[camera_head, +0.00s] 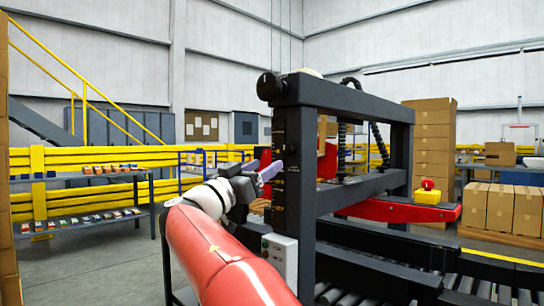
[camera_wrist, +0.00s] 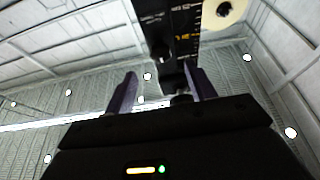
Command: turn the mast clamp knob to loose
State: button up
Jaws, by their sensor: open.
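The mast (camera_head: 294,185) is a dark upright post of the gluer frame, with small markings on its face. A black knob (camera_wrist: 172,72) shows on the mast's dark, marked face in the wrist view, between my two purple fingers and beyond them. Its label is too blurred to read. A small dark knob (camera_head: 288,150) shows on the mast in the head view, close to my gripper. A larger black knob (camera_head: 270,86) sits at the mast's top. My gripper (camera_head: 270,171) is open beside the mast; it also shows in the wrist view (camera_wrist: 161,88). Contact with the knob cannot be told.
A grey control box (camera_head: 280,257) is on the mast below my gripper. A red arm with a yellow block (camera_head: 427,193) juts out right of the frame. The roller conveyor (camera_head: 400,285) runs at lower right. A shelf rack (camera_head: 85,220) and yellow railing (camera_head: 60,160) stand at left.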

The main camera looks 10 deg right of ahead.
aim_at(284, 151)
jog(key=p+x, duration=0.2)
jog(key=x, duration=0.5)
jog(key=shift+w+d+r+p, duration=0.2)
jog(key=shift+d+r+p, duration=0.1)
jog(key=shift+p, duration=0.1)
jog(key=c, duration=0.9)
jog(key=shift+c, duration=0.2)
